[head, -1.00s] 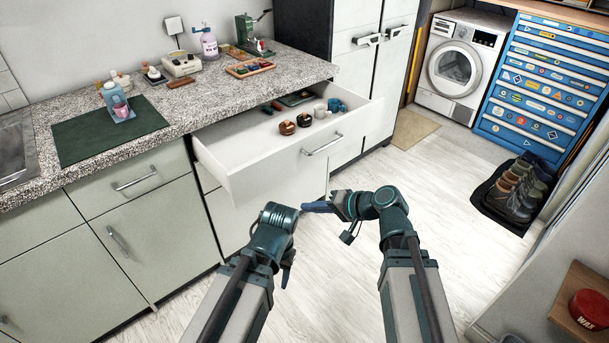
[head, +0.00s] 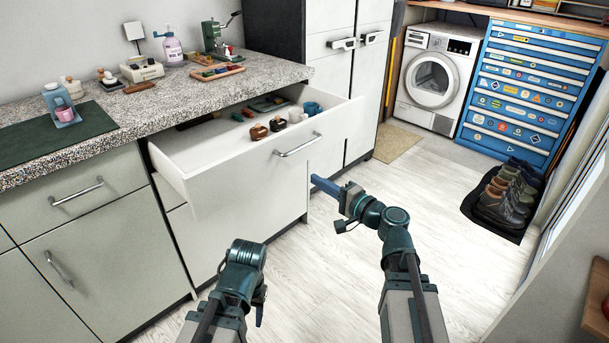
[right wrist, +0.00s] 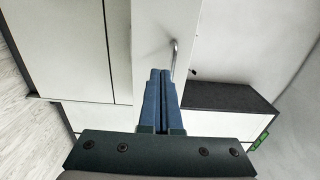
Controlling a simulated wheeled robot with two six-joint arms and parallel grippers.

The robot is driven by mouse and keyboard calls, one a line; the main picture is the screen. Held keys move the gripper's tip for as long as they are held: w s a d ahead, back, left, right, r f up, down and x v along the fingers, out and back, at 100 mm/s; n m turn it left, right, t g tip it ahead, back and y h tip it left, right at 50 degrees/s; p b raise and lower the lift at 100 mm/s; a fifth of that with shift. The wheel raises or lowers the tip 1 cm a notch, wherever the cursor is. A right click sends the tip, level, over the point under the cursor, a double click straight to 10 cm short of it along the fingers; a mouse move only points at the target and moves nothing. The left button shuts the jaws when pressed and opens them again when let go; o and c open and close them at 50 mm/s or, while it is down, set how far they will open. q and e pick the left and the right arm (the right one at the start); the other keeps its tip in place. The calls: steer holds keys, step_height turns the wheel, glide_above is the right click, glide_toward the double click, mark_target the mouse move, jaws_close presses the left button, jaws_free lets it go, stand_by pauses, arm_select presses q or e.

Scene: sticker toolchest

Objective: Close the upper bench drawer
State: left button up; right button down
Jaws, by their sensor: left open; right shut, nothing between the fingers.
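The upper bench drawer (head: 235,170) stands pulled out from under the speckled countertop, its inside showing. Its front has a silver bar handle (head: 298,146). Small items such as brown pieces (head: 268,128) and teal-blue mugs (head: 312,108) lie inside it. My right gripper (head: 316,182) is shut and empty, in front of and below the handle in the head view. In the right wrist view its blue fingers (right wrist: 161,76) point at the drawer front, beside the handle (right wrist: 175,60); I cannot tell whether they touch. My left gripper (head: 260,308) hangs low, open and empty, away from the drawer.
The countertop (head: 110,105) holds a green mat, bottles and small tools. A tall white cabinet (head: 340,80) stands right of the drawer. A washing machine (head: 432,80), a blue tool chest (head: 520,90) and shoes on a mat (head: 505,195) are farther right. The floor ahead is clear.

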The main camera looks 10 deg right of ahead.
mark_target(279, 159)
steer(key=x, duration=1.2)
steer(key=shift+w+a, duration=0.2)
steer(key=shift+w, duration=0.1)
